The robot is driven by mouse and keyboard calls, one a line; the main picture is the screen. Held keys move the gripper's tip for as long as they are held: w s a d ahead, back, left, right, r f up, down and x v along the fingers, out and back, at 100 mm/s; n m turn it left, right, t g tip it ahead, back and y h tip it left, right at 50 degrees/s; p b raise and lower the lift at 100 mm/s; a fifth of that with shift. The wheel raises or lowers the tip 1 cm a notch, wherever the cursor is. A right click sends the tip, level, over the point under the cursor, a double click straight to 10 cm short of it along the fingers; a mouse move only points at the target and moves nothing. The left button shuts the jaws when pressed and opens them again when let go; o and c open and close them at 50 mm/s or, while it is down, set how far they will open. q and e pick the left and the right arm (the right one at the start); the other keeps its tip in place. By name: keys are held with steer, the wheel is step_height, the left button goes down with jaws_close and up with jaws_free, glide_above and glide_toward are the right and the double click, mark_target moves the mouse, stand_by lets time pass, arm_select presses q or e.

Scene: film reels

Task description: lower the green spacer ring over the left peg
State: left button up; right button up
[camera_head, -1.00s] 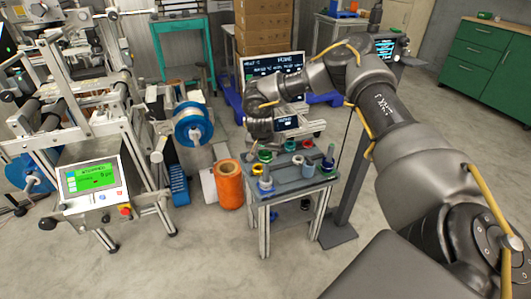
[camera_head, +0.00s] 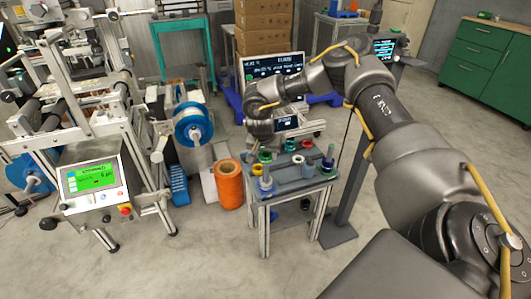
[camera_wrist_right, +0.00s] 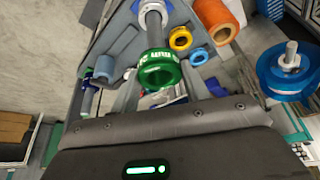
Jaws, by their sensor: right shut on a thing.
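The green spacer ring (camera_head: 264,157) is held by my right gripper (camera_head: 263,148) above the work table. In the right wrist view the ring (camera_wrist_right: 159,68) is a short green band with pale lettering. The left peg (camera_head: 266,174) is grey and upright, with blue at its foot, at the table's front left. In the wrist view the peg (camera_wrist_right: 153,22) ends close to the ring's edge; I cannot tell whether its tip is inside the hole. The fingertips are largely hidden. My left gripper is not in view.
A small grey table (camera_head: 285,187) bears several loose rings, among them a yellow ring (camera_head: 257,169) and a red ring (camera_head: 298,159). A second peg (camera_head: 330,153) stands at the right. An orange roll (camera_head: 229,184) stands on the floor left of the table.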

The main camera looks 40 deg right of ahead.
mark_target(265, 165)
steer(key=shift+f, duration=0.3)
steer(key=shift+f, duration=0.4)
steer(key=shift+f, duration=0.15)
stand_by(0.6)
steer(key=shift+f+b, duration=0.35)
steer(key=shift+f, duration=0.1)
steer(key=shift+f, duration=0.2)
steer(key=shift+f+b, duration=0.5)
steer(key=shift+f, duration=0.3)
steer(key=shift+f, duration=0.15)
stand_by(0.4)
steer(key=shift+f+b, duration=0.5)
steer(key=shift+f, duration=0.25)
